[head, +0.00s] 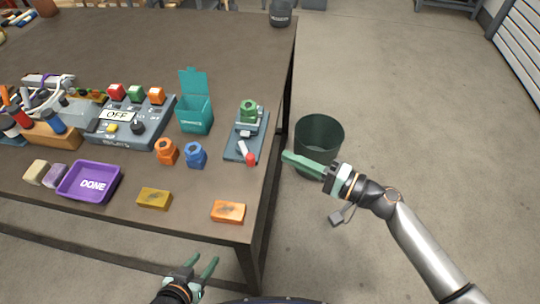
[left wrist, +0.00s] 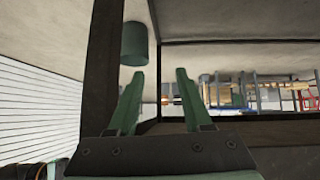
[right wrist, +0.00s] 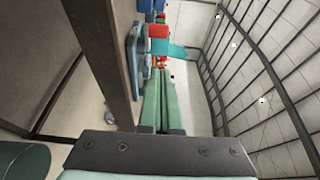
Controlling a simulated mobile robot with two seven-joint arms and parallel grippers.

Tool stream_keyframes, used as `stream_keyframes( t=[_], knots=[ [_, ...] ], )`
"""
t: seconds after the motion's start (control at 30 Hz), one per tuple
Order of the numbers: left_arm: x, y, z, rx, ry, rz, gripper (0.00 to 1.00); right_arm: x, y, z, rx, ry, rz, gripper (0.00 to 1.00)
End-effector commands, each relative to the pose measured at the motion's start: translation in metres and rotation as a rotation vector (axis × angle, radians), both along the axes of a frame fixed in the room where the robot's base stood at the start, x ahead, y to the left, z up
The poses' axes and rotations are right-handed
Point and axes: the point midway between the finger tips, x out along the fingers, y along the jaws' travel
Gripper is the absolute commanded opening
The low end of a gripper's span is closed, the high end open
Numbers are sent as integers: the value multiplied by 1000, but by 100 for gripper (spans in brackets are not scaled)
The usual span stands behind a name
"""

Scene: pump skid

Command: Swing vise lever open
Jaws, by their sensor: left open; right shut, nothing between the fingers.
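The vise (head: 247,130) stands on a blue-grey base near the right edge of the table, with a green part in its jaws. Its lever (head: 246,153) has a red knob (head: 250,159) at the front of the base. My right gripper (head: 286,156) is shut and empty, off the table's right edge, to the right of the knob and apart from it. The right wrist view shows its closed fingers (right wrist: 158,105) pointing along the table side, near the vise base (right wrist: 136,60). My left gripper (head: 200,262) is open and empty, in front of the table; its fingers (left wrist: 160,95) show spread in the left wrist view.
On the table, a teal box (head: 195,115), orange and blue parts (head: 196,155), a purple tray (head: 88,195) and an orange block (head: 228,212) lie left of or before the vise.

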Motion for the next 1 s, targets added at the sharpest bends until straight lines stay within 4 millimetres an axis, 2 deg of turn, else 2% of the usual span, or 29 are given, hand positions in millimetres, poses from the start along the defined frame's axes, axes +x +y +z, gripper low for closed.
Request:
stream_keyframes(
  t=[0.07, 0.2, 0.33, 1.0],
  knots=[
    [-2, 3, 3, 3, 1, 4, 50, 10, 15, 3, 2, -1, 0, 0],
    [-4, 9, 6, 12, 6, 14, 50, 4, 36, 2, 1, 2, 2, 0],
    [-4, 13, 8, 16, 0, 21, 50, 1, 48, 1, 1, 2, 0, 0],
    [-4, 11, 9, 11, 1, 22, 50, -3, 56, 0, 2, 1, -29, 0]
  ],
)
